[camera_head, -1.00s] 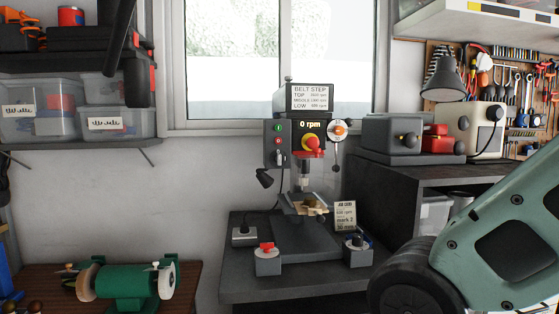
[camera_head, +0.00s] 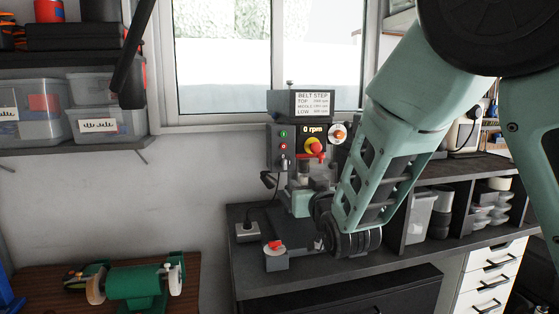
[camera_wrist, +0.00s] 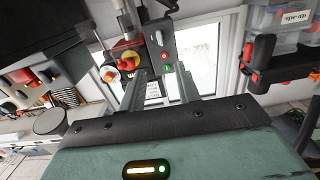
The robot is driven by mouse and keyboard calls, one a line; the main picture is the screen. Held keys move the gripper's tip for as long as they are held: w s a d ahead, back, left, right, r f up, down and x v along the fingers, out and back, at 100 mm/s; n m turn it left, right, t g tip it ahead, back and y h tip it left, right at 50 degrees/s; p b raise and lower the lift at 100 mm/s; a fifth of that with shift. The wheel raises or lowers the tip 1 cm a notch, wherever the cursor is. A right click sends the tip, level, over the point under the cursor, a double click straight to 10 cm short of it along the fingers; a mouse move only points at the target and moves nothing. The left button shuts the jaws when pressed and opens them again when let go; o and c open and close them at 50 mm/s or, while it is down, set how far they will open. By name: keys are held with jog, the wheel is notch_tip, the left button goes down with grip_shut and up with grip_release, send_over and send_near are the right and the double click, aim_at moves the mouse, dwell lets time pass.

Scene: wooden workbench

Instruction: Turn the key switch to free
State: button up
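The drill press (camera_head: 302,104) stands at the back of the dark bench. Its panel has a green button, a red button, a red-and-yellow knob (camera_head: 313,147) and a round white dial with an orange centre (camera_head: 338,132). A grey box with a red handle on a white face (camera_head: 275,247) sits at the front left of the bench. I cannot tell for certain which control is the key switch. My gripper (camera_wrist: 160,82) is open and empty in the wrist view, its fingers apart before the tilted drill press panel (camera_wrist: 160,57).
A small grey box with a cable (camera_head: 247,231) is at the bench's left. A green bench grinder (camera_head: 135,284) stands on the lower wooden table. Shelves and drawers (camera_head: 487,277) are at right, behind my arm. Plastic bins (camera_head: 108,122) are at upper left.

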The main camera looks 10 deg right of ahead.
aim_at(285, 165)
jog(key=w+p, duration=0.3)
jog(key=w, duration=0.5)
jog(key=w+p, duration=0.3)
jog(key=w, duration=0.5)
jog(key=shift+w+d+r, duration=0.1)
jog(key=shift+w+r, duration=0.1)
jog(key=shift+w, duration=0.05)
jog(key=shift+w+f, duration=0.1)
jog(key=shift+w, duration=0.35)
grip_shut()
